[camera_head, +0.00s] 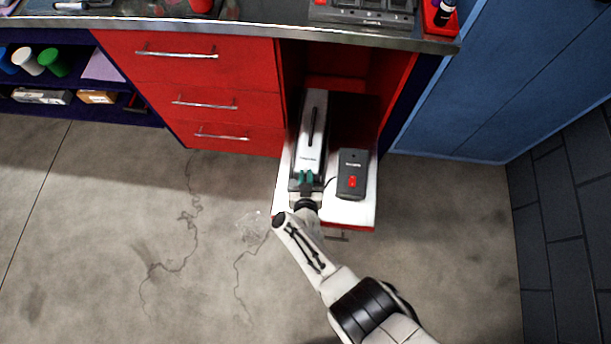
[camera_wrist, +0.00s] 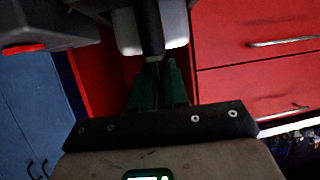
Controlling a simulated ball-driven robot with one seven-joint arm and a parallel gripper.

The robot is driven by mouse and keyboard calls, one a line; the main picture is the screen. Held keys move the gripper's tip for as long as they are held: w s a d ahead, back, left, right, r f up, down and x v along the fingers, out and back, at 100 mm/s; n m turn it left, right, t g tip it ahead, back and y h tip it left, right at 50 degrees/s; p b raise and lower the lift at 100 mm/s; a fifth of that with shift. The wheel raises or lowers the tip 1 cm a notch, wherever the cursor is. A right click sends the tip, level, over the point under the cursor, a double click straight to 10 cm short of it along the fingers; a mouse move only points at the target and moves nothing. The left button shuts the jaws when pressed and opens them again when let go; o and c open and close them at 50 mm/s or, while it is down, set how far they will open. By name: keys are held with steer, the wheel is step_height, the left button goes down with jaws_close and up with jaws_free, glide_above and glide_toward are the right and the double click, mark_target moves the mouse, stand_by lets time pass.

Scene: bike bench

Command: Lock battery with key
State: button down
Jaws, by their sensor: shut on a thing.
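The battery (camera_head: 312,125), a long silver and black case with a dark slot along its top, lies on a pulled-out white shelf (camera_head: 350,212) in the red cabinet. My gripper (camera_head: 305,178), with teal fingers, is at the battery's near end. In the wrist view the fingers (camera_wrist: 158,72) are close together around a small, thin thing, apparently the key (camera_wrist: 157,72). A dark post-like part (camera_wrist: 149,28) of the near end is just beyond the fingertips. The key's shape and how far it sits in the lock are hidden.
A dark box with a red switch (camera_head: 352,174) stands on the shelf just right of the battery. Red drawers (camera_head: 205,95) are to the left, a blue cabinet (camera_head: 480,80) to the right. The workbench top (camera_head: 240,32) overhangs behind. The floor in front is clear.

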steer(key=shift+r+m+h, duration=0.1)
steer(key=shift+m+h, duration=0.4)
steer(key=shift+h, duration=0.1)
steer(key=c, duration=1.3)
jaws_free()
steer(key=shift+p+v, duration=3.6)
steer(key=shift+v, duration=1.8)
steer(key=shift+a, duration=0.1)
